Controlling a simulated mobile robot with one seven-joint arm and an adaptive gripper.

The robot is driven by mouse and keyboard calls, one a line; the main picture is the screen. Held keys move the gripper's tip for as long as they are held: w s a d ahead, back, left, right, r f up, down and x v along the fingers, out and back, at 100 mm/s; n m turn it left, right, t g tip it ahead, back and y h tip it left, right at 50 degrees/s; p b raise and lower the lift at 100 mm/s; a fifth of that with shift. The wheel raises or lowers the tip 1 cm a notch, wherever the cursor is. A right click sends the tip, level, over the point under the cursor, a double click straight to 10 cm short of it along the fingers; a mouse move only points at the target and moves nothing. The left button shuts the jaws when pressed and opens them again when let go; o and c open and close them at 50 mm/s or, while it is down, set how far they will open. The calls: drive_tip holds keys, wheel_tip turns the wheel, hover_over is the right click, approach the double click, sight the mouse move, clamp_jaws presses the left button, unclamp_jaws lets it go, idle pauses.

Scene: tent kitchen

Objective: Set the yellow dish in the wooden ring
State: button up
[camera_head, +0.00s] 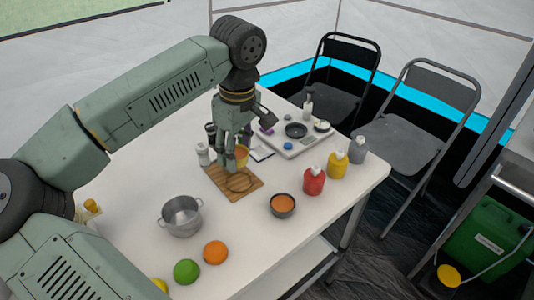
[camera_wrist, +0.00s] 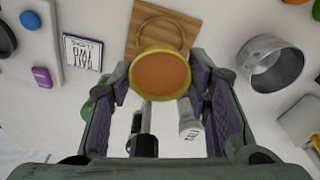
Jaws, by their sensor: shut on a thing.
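The yellow dish (camera_head: 242,156) has a yellow rim and an orange-brown inside. My gripper (camera_head: 232,150) is shut on it; in the wrist view the dish (camera_wrist: 160,74) sits between the two fingers. The wooden ring (camera_head: 239,183) is a round outline on a brown wooden board (camera_head: 253,195). In the wrist view the ring (camera_wrist: 167,27) shows just beyond the dish, which overlaps the near part of the board. The dish appears to be held at the board's far side in the head view, beside the ring. Its height above the board is unclear. The fingers partly hide it there.
Two shakers, one white (camera_head: 203,154), stand close to my gripper. A metal pot (camera_head: 182,216), a dark bowl (camera_head: 283,204) and a red bottle (camera_head: 314,181) stand around the board. A tray (camera_head: 310,144) with small items lies behind. Green and orange fruit sit in front.

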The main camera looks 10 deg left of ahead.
sight(238, 154)
drive_tip(key=shift+a+f+b, duration=0.1)
drive_tip(key=shift+f+b, duration=1.7)
drive_tip(key=shift+f, duration=1.1)
drive_tip(key=shift+f+b, duration=0.55)
drive_tip(key=shift+b, duration=0.2)
drive_tip(key=o, duration=0.6)
drive_tip(key=shift+r, duration=0.15)
drive_tip(key=shift+s+d+r+p, duration=0.15)
drive_tip(key=shift+r+p, duration=1.05)
drive_tip(key=shift+r, duration=0.6)
drive_tip(key=shift+d+r+p, duration=0.2)
drive_tip(key=shift+r+p, duration=0.95)
drive_tip(key=shift+r, duration=0.7)
drive_tip(key=shift+s+d+r+p, duration=0.15)
drive_tip(key=shift+r+p, duration=1.05)
drive_tip(key=shift+r, duration=0.6)
drive_tip(key=shift+w, duration=0.1)
drive_tip(key=shift+f, duration=0.1)
